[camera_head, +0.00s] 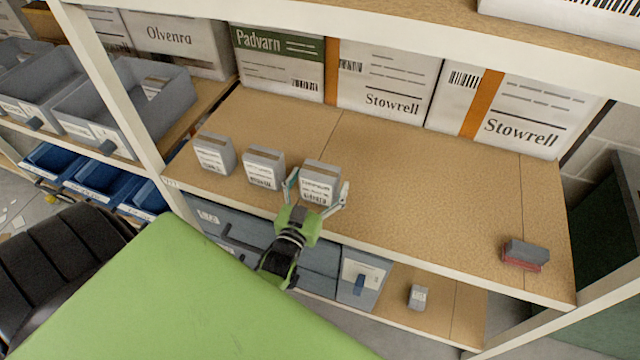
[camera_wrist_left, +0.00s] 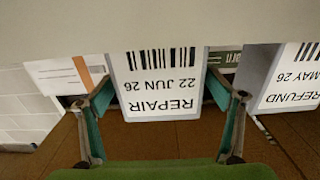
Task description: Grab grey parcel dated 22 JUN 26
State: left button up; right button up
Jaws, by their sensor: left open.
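Three small grey parcels with white labels stand in a row on the wooden shelf in the head view. The rightmost parcel (camera_head: 319,182) has a label that reads REPAIR, 22 JUN 26, upside down in the left wrist view (camera_wrist_left: 155,82). My left gripper (camera_head: 317,187) is open, with one finger at each side of this parcel; I cannot tell if they touch it. The middle parcel (camera_head: 264,167) stands just to the left; its label shows REFUND and MAY 26 in the left wrist view (camera_wrist_left: 288,78). The left parcel (camera_head: 214,153) has unreadable print. My right gripper is not in view.
Large white Stowrell (camera_head: 388,82) and Padvarn boxes (camera_head: 277,62) line the shelf's back. A rack post (camera_head: 120,85) stands at the left. A dark stamp-like block (camera_head: 525,253) lies at the far right. The shelf between it and the parcels is clear.

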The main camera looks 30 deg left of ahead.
pick_arm(q)
jog(key=shift+w+a, duration=0.1)
jog(key=shift+w, duration=0.25)
jog(key=c, duration=1.4)
jog(key=shift+r, duration=0.15)
